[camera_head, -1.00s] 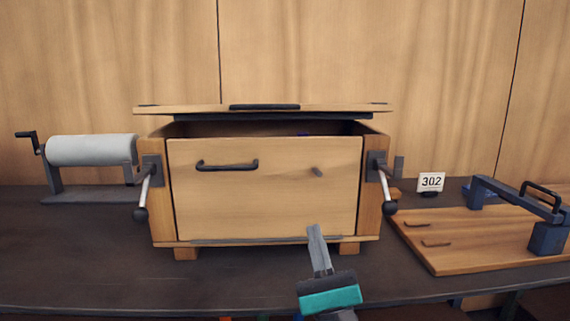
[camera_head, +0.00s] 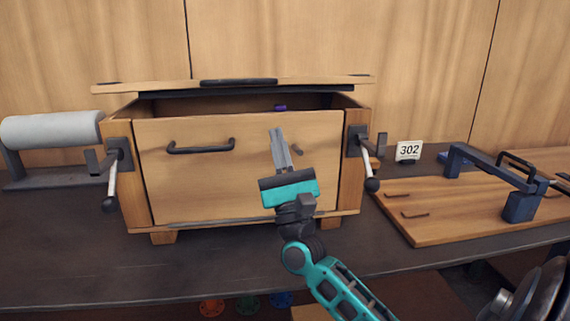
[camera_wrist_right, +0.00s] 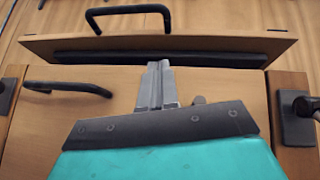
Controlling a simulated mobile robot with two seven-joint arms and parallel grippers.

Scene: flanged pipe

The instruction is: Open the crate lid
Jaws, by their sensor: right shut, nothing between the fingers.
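The wooden crate (camera_head: 190,185) stands on the dark bench. Its lid (camera_head: 330,82) is raised above the box, with a dark gap under it, and has a black handle (camera_head: 238,82) on its edge. The lid also shows at the top of the right wrist view (camera_wrist_right: 235,46). A black handle (camera_head: 202,147) and a small peg (camera_head: 297,149) are on the front panel. My right gripper (camera_head: 278,133) is shut and empty in front of the front panel, below the lid. The lid and its handle (camera_wrist_right: 130,10) lie beyond the fingertips in the wrist view. My left gripper is out of view.
Side latches with ball-ended levers (camera_head: 371,183) hang at both crate sides. A white roll (camera_head: 50,131) on a stand is at left. A "302" card (camera_head: 408,151) and a wooden board (camera_head: 430,230) with a blue clamp frame (camera_head: 520,205) are at right.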

